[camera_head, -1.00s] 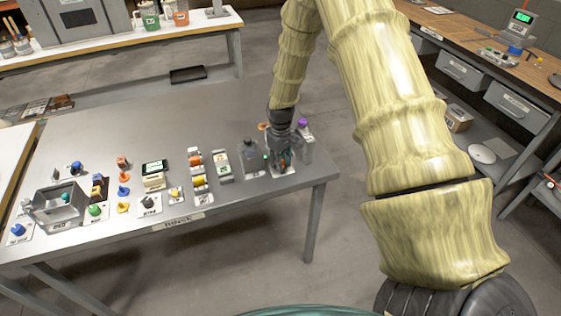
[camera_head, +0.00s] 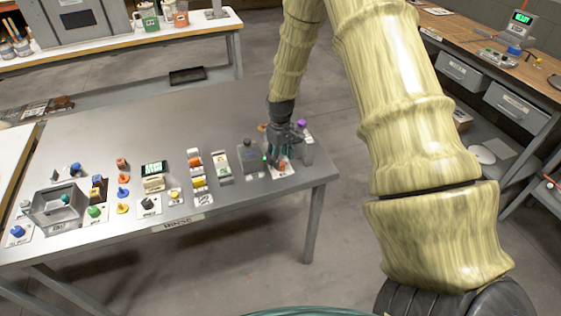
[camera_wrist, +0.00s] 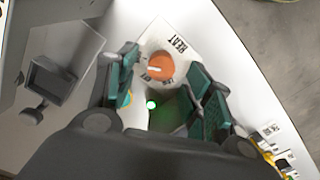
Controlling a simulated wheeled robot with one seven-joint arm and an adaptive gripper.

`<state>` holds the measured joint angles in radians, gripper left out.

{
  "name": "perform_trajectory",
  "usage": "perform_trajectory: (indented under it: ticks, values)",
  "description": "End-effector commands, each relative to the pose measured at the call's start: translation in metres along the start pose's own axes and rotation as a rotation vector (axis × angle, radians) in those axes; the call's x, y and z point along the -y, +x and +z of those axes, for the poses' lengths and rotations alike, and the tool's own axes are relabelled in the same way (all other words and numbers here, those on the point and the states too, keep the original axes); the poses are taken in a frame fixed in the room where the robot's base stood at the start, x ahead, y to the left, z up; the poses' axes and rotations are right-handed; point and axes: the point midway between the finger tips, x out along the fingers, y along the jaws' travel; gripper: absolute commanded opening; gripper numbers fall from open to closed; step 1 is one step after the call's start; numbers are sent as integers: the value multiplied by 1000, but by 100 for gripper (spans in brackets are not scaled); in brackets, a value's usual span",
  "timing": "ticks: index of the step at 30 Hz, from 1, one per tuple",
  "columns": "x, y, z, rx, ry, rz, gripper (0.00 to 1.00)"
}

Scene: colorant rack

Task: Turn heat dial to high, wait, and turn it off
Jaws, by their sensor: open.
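The heat dial is an orange knob (camera_wrist: 160,66) with a white pointer mark, on a white plate lettered HEAT (camera_wrist: 178,43) in the wrist view. My gripper (camera_wrist: 166,85) is open, with its green-padded fingers on either side of the dial and apart from it. A small green glowing spot (camera_wrist: 151,104) shows just below the dial between the fingers. In the head view my gripper (camera_head: 280,158) is low over the right end of the grey table, beside the dial's white plate (camera_head: 284,171). Which setting the pointer marks is not clear.
A grey box-shaped device (camera_wrist: 58,80) stands left of the fingers; in the head view it is left of my gripper (camera_head: 247,158). A purple-topped item (camera_head: 302,126) stands close behind on the right. Several other knobs and blocks line the grey table (camera_head: 200,115) to the left.

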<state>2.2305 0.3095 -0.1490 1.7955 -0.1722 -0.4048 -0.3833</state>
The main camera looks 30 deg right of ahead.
Motion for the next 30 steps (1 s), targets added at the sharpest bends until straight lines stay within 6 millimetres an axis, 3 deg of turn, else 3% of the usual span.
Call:
perform_trajectory:
  ticks: [9, 15, 30]
  values:
    - [0, -53, -1, -2, 0, 0, 51]
    - [-1, -78, -1, -2, 0, 0, 51]
    - [-1, -90, 0, 0, 0, 0, 51]
